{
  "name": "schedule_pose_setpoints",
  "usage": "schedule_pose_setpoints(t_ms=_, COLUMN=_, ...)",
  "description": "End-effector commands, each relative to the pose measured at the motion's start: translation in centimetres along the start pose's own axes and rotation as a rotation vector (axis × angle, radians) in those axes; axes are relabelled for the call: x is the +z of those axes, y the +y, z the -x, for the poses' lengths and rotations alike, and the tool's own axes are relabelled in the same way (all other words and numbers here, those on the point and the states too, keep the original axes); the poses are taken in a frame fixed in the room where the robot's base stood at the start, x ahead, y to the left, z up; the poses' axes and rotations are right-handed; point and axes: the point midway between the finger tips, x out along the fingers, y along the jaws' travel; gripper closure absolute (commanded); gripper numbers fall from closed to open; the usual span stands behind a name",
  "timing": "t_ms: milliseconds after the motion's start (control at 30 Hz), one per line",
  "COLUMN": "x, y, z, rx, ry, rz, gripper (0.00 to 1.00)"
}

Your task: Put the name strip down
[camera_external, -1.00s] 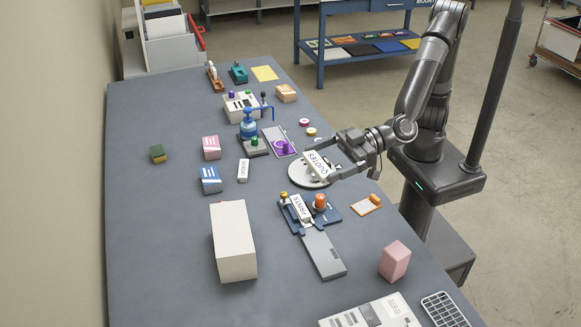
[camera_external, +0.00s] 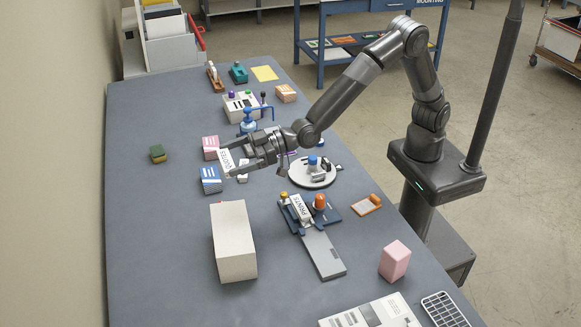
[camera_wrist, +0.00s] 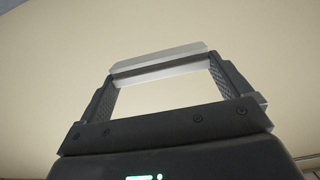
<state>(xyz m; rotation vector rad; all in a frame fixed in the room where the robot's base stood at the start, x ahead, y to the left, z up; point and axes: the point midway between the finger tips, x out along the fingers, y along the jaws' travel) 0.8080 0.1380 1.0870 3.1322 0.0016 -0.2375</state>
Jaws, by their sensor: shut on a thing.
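The name strip (camera_external: 227,162) is a white strip with dark lettering that appears to read QUOTES. My gripper (camera_external: 231,162) is shut on it, with one finger at each end. In the external view it shows over the left part of the bench, among the pink and blue boxes; its exact height cannot be told. In the wrist view the strip (camera_wrist: 160,65) spans between the two fingers, its lettering not visible, with only a plain pale surface behind it.
A pink box (camera_external: 210,142) and a blue box (camera_external: 210,186) are close to the gripper. A round white plate (camera_external: 318,181) with a blue-topped device stands to the right. A PRINTS strip (camera_external: 300,207) lies in a blue fixture. The bench's left side (camera_external: 150,215) is mostly clear.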

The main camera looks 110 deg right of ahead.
Motion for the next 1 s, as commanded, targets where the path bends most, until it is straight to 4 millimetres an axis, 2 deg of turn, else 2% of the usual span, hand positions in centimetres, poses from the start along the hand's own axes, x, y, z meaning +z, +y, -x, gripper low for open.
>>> schedule_pose_setpoints(t_ms=167, x=1.9, y=-2.7, z=-0.9, rx=-0.005, ry=-0.001, rz=0.001, gripper=0.27)
schedule_pose_setpoints(t_ms=400, x=4.9, y=-8.1, z=-2.7, rx=-0.004, ry=0.000, rz=0.001, gripper=0.27)
schedule_pose_setpoints(t_ms=533, x=6.1, y=-10.1, z=-3.5, rx=-0.002, ry=0.001, rz=0.000, gripper=0.27)
schedule_pose_setpoints(t_ms=767, x=7.1, y=-11.3, z=-4.0, rx=0.000, ry=0.000, rz=0.000, gripper=0.27)
schedule_pose_setpoints(t_ms=1000, x=10.3, y=-11.2, z=-4.4, rx=0.000, ry=0.000, rz=0.002, gripper=0.27)
